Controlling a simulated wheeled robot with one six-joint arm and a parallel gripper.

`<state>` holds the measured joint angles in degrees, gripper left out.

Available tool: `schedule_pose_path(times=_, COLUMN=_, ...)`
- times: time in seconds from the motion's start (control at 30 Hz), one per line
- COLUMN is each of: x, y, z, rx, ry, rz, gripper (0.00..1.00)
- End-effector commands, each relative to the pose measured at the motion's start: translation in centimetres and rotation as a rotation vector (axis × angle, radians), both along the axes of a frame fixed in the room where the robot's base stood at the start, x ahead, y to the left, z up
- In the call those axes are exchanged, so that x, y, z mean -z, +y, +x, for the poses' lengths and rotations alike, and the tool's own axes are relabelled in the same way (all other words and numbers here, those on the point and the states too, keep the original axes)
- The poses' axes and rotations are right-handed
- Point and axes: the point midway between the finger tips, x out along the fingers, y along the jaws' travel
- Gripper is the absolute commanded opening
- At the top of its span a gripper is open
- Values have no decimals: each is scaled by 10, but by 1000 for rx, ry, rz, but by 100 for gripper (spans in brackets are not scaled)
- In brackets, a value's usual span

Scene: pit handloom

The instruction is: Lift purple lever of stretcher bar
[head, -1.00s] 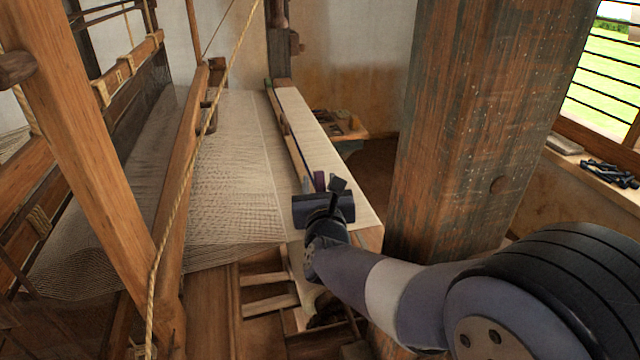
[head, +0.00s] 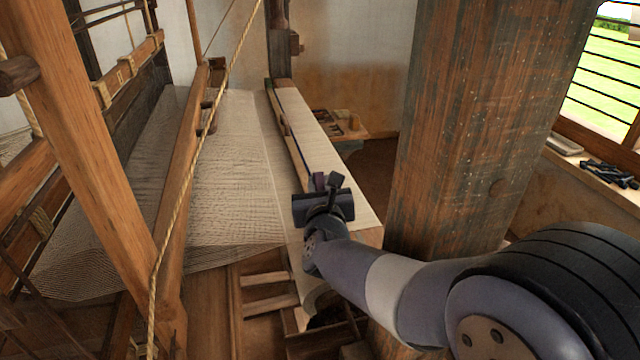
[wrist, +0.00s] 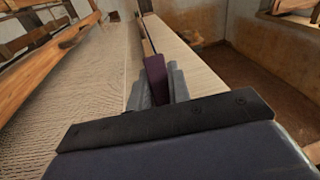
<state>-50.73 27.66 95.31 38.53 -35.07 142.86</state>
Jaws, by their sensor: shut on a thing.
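The purple lever (wrist: 156,80) stands up between the two grey fingers of my gripper (wrist: 161,87) in the wrist view. My gripper is shut on it. In the head view the purple lever (head: 319,181) shows just beyond my dark gripper (head: 327,187), which hides its lower part. The stretcher bar (head: 290,141) is a narrow wooden bar lying lengthwise over the woven cloth (head: 235,160). It runs away from the lever toward the far end; its near end is hidden by my gripper.
Slanting loom beams (head: 95,130) and a rope (head: 190,160) are at the left. A small wooden tray (head: 350,133) stands beyond the cloth. The window sill (head: 600,180) holds some dark objects.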

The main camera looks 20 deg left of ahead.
Motion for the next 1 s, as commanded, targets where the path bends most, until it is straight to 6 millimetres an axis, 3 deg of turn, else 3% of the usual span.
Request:
schedule_pose_path(times=0.4, x=2, y=2, z=1, rx=-5, ry=40, rz=-30, gripper=0)
schedule_pose_path(times=0.43, x=2, y=2, z=1, rx=-5, ry=39, rz=-30, gripper=19)
schedule_pose_path(times=0.7, x=2, y=2, z=1, rx=-5, ry=39, rz=-30, gripper=40)
schedule_pose_path(times=1.0, x=2, y=1, z=-1, rx=-5, ry=38, rz=-29, gripper=40)
